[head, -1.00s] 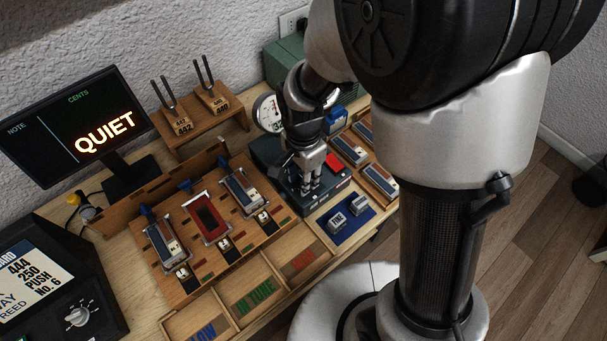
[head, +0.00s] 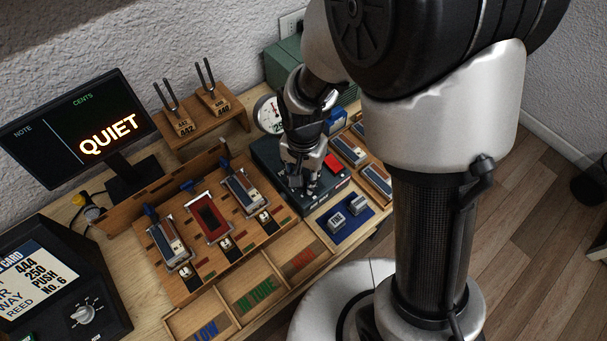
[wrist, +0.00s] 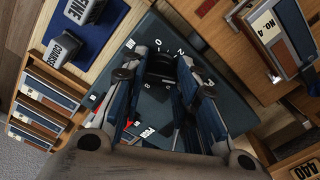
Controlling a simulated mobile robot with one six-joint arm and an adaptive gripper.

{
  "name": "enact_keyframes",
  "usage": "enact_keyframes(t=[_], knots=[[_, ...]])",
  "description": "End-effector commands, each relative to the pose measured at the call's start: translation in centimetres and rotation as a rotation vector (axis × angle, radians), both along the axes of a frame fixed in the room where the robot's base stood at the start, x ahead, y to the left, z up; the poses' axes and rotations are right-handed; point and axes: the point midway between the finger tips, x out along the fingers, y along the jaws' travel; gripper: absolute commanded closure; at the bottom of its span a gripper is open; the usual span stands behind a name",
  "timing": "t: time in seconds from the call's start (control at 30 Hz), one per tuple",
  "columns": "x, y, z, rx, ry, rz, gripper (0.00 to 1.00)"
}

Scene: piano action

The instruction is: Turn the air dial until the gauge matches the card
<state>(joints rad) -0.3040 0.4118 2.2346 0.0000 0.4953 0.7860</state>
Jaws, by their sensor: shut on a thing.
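The air dial (wrist: 160,64) is a dark knob on top of a dark teal box (head: 266,152), with pale markings around it. My gripper (wrist: 160,76) is shut on the dial, one finger on each side of it, pointing down. In the head view my gripper (head: 301,178) hides the dial. The round white gauge (head: 268,113) stands behind the box, partly covered by my arm, and its needle is too small to read.
A blue mat (head: 345,220) with two metal weights lies in front. A screen (head: 80,125) reads QUIET. Tuning forks stand on a wooden stand (head: 205,122).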

Motion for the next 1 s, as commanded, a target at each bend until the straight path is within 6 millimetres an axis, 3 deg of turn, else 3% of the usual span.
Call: enact_keyframes(t=[0.47, 0.5, 0.8, 1.0], knots=[[0.04, 0.01, 0.02, 0.000, -0.001, 0.022, 0.96], [0.04, 0.01, 0.02, 0.000, -0.001, 0.021, 0.72], [0.03, 0.01, 0.01, 0.000, -0.001, 0.021, 0.52], [0.01, 0.00, 0.01, 0.000, 0.000, 0.021, 0.50]])
